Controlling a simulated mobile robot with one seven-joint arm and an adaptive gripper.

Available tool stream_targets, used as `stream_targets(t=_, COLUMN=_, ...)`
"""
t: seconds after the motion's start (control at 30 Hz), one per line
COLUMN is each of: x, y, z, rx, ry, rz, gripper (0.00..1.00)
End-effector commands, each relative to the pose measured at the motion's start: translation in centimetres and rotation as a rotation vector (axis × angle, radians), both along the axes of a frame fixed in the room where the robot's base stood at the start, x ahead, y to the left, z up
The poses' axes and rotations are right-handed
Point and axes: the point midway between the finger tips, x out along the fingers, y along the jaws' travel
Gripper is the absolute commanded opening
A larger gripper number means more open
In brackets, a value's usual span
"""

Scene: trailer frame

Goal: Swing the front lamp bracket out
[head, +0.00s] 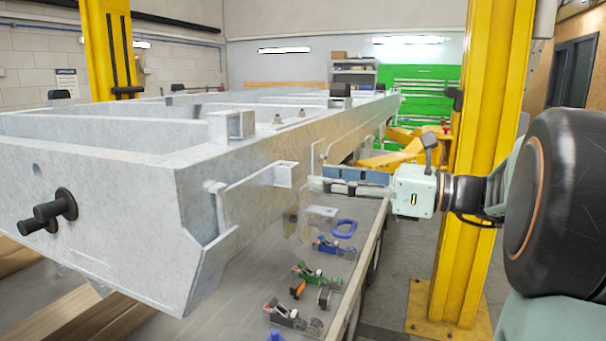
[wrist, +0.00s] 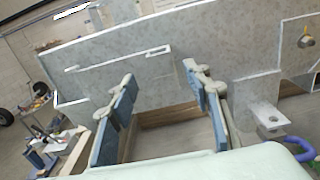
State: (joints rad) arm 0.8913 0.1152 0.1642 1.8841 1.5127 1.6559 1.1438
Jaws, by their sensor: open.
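A pale grey bracket plate (head: 250,190) with a small end flange lies along the near part of the trailer frame's (head: 130,190) side rail in the head view. A plate with a bright slotted upper edge (wrist: 118,60) shows on the rail in the wrist view. A lower plate with a holed tab (wrist: 270,121) is to the right of the fingers there; the tab also shows in the head view (head: 320,211). Which one is the front lamp bracket is not clear. My gripper (head: 318,180), also in the wrist view (wrist: 160,76), is open and empty, fingers towards the rail.
A bench (head: 250,300) below the rail carries several small tools and a blue ring (head: 344,229). A yellow lift post (head: 484,130) stands close behind my arm. Another post (head: 110,55) is behind the frame.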

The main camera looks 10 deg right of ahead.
Motion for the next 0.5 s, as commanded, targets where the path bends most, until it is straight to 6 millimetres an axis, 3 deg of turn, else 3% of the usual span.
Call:
stream_targets(t=0.2, x=2.1, y=3.0, z=0.0, rx=-0.001, ry=0.001, rz=0.001, gripper=0.45)
stream_targets(t=0.5, x=3.2, y=4.3, z=0.0, rx=-0.001, ry=0.000, rz=-0.002, gripper=0.45)
